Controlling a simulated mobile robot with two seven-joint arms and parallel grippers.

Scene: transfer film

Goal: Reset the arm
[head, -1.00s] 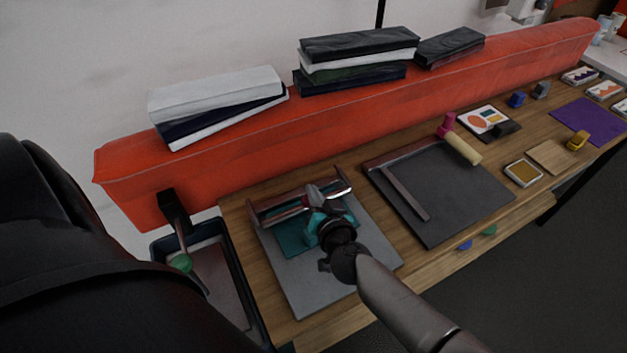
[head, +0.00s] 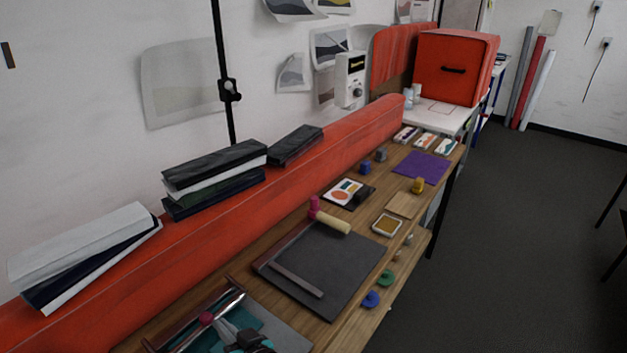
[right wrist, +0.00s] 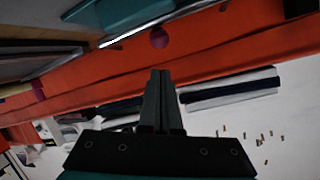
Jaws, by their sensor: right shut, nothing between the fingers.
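My right gripper (head: 232,328) shows at the bottom edge of the head view, over the teal sheet (head: 200,338) on the grey board (head: 290,340) with a metal bar. In the right wrist view its two dark fingers (right wrist: 160,88) are together with nothing between them. A small magenta knob (head: 206,318) sits by the bar close to the gripper; it also shows in the right wrist view (right wrist: 159,37), apart from the fingertips. My left gripper is not in view.
A long red padded beam (head: 270,210) runs behind the wooden bench (head: 345,325), with stacked books (head: 215,178) on it. A dark board (head: 330,262), a roller (head: 333,222) and a purple sheet (head: 421,166) lie along the bench. Open floor (head: 520,250) is at right.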

